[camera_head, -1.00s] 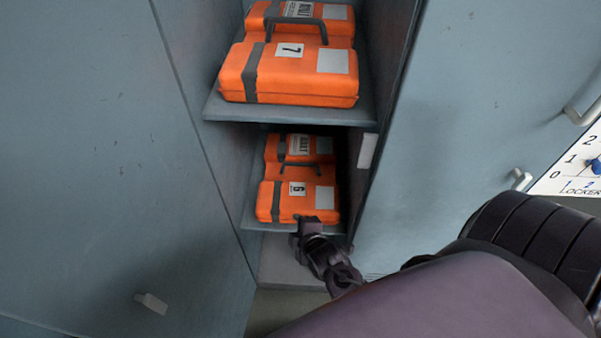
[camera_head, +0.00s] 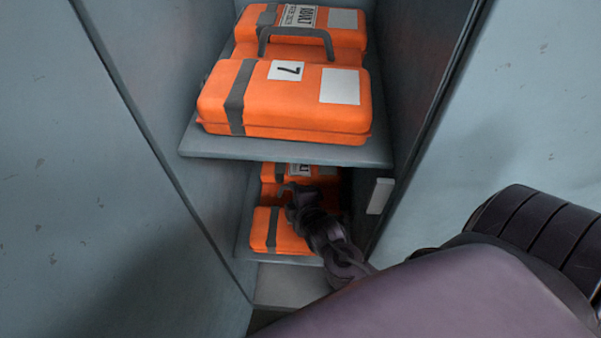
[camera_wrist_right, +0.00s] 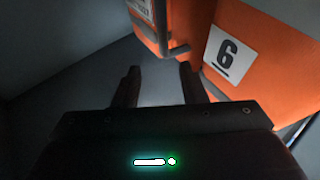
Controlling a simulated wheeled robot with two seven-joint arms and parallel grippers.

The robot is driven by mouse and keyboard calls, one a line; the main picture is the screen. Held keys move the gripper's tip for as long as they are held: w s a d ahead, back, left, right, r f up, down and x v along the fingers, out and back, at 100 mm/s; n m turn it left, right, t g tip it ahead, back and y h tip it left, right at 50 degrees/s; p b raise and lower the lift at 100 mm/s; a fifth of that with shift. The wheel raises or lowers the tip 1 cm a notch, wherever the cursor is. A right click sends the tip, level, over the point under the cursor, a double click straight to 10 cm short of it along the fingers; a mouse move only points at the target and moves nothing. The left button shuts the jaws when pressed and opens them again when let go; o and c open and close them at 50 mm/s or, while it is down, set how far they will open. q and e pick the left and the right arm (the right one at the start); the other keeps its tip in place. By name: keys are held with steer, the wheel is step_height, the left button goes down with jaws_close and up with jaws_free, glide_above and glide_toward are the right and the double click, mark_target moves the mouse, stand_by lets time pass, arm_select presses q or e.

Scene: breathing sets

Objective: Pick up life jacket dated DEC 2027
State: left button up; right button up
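An orange life jacket case marked 7 (camera_head: 290,105) lies on the upper shelf, with a grey strap and dark handle. A second orange life jacket (camera_head: 265,230) lies on the lower shelf; the right wrist view shows its number 6 label (camera_wrist_right: 222,55). No DEC 2027 date is legible. My right gripper (camera_head: 291,196) is over the lower jacket near its handle and hides part of it. My left gripper is not in view.
The upper shelf (camera_head: 200,150) hangs close above my right arm. The locker's side walls are narrow on both sides, and the lower shelf (camera_head: 243,245) edge is below. A grey door (camera_head: 530,110) stands at the right. A white plate (camera_head: 380,196) is on the inner right wall.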

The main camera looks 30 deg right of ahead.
mark_target(286, 188)
steer(key=x, duration=0.5)
steer(key=shift+s+a+f, duration=0.1)
steer(key=shift+s+f, duration=0.05)
steer(key=shift+f, duration=0.05)
steer(key=shift+w+f, duration=0.15)
steer(key=shift+w, duration=0.25)
jaws_close()
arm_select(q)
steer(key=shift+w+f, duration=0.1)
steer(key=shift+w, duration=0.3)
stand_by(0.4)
